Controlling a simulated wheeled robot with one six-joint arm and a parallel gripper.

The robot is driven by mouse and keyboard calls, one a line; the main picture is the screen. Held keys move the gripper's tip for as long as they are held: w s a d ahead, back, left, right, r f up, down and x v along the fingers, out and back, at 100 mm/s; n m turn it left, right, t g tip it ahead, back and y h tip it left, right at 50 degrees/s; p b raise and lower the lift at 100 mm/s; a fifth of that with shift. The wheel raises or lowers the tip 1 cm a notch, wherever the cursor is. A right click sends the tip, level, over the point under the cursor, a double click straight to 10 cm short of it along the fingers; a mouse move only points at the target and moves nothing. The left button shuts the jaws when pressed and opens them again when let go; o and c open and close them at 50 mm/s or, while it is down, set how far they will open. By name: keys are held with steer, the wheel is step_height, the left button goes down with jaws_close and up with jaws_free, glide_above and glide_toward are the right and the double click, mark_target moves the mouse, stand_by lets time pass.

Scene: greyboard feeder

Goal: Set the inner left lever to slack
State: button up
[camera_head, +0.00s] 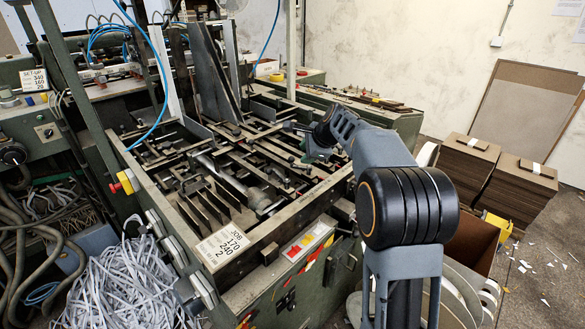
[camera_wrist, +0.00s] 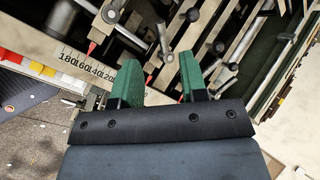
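My gripper (camera_wrist: 160,78) shows two green fingers in the wrist view, spread apart with nothing between them. It is above the feeder's metal bars. Several small levers with round knobs sit on these bars, including one beyond the left finger (camera_wrist: 110,15) and one beyond the right finger (camera_wrist: 193,14). A metal rod with a rounded end (camera_wrist: 164,45) lies beyond the gap between the fingers. I cannot tell which one is the inner left lever, or how it is set. In the head view my arm reaches over the feeder bed (camera_head: 250,227), and its fingertips are hard to make out.
A numbered scale (camera_wrist: 88,66) with a red pointer runs along the left in the wrist view. In the head view a "JOB 170 240 2" card (camera_head: 220,245) is on the feeder's near frame. Upright plates (camera_head: 212,70) rise from the bed. Board stacks (camera_head: 520,185) stand at right.

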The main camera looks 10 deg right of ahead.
mark_target(293, 166)
steer(key=p+x, duration=0.1)
steer(key=x, duration=1)
steer(key=shift+s, duration=0.1)
jaws_close()
